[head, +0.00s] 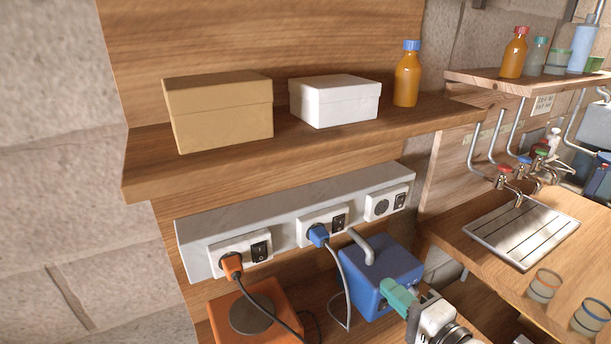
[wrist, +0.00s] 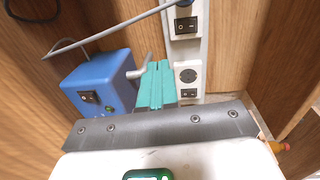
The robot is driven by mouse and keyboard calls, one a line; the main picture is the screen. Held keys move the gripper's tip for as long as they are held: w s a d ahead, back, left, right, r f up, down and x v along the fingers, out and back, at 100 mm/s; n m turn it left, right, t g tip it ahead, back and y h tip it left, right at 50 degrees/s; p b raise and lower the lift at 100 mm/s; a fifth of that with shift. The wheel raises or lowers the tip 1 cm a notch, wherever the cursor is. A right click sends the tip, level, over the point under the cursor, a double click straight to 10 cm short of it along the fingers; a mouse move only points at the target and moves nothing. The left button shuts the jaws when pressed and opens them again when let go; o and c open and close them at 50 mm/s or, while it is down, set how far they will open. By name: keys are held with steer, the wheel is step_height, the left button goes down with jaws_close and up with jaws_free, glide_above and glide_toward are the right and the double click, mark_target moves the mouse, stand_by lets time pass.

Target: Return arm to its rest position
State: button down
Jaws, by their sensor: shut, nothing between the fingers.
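My gripper (head: 392,288) has teal fingers and is in front of the blue box (head: 372,284) on the lower shelf in the head view. In the wrist view my gripper (wrist: 157,68) is shut and empty, its two teal fingers side by side. They point toward the white socket strip (wrist: 188,62). The blue box (wrist: 100,82), with a black switch and a bent grey pipe, is left of the fingers there. My wrist hides part of the lower shelf in the head view.
An orange hotplate (head: 275,300) stands left of the blue box. Orange and blue plugs with cables sit in the socket strip (head: 285,232). Above, a shelf holds a tan box (head: 220,112), a white box (head: 335,101) and an amber bottle (head: 407,78). A drain tray (head: 522,230) lies right.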

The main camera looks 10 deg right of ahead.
steer(key=s+f+n+g+h, duration=0.2)
steer(key=s+f+n+g, duration=0.5)
steer(key=s+f, duration=0.55)
steer(key=s+d+f+n+g+h, duration=0.1)
steer(key=s+d+f+n+g, duration=0.1)
steer(key=s, duration=0.6)
steer(key=s+d+f+n+g+h, duration=0.2)
steer(key=s+f+n+g, duration=0.2)
steer(key=s, duration=0.5)
step_height(320, 180, down, 3)
steer(key=shift+d+f+n+g, duration=0.1)
steer(key=shift+d+n+g, duration=0.25)
steer(key=shift+g, duration=0.65)
